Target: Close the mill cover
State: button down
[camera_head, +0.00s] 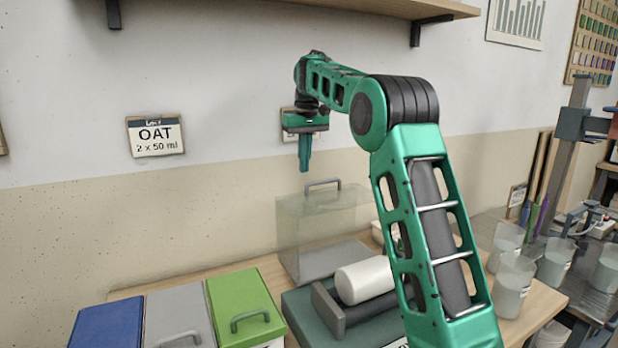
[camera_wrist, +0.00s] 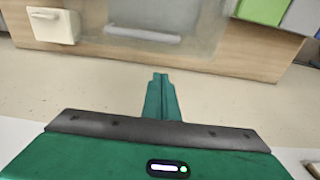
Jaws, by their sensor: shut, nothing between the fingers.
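A clear box-like cover (camera_head: 345,222) with a grey handle (camera_head: 322,184) on top stands upright near the wall, behind the mill. The mill's dark green base (camera_head: 300,312) carries a white cylinder (camera_head: 365,280) lying on its side, uncovered on top. My gripper (camera_head: 304,168) points down, fingers together and empty, just above and slightly left of the handle, seemingly apart from it. In the wrist view, my gripper (camera_wrist: 160,78) is shut, and the handle (camera_wrist: 143,35) lies ahead of the fingertips across the clear cover (camera_wrist: 190,14).
Blue (camera_head: 108,325), grey (camera_head: 180,315) and green (camera_head: 243,300) lidded boxes stand left of the mill. Several clear beakers (camera_head: 512,285) stand at the right. A wall shelf (camera_head: 390,8) hangs above my arm. A white box (camera_wrist: 55,25) shows in the wrist view.

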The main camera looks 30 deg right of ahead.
jog(key=shift+s+f, duration=0.7)
jog(key=shift+s, duration=0.2)
jog(key=shift+s+f, duration=0.7)
jog(key=shift+s, duration=0.15)
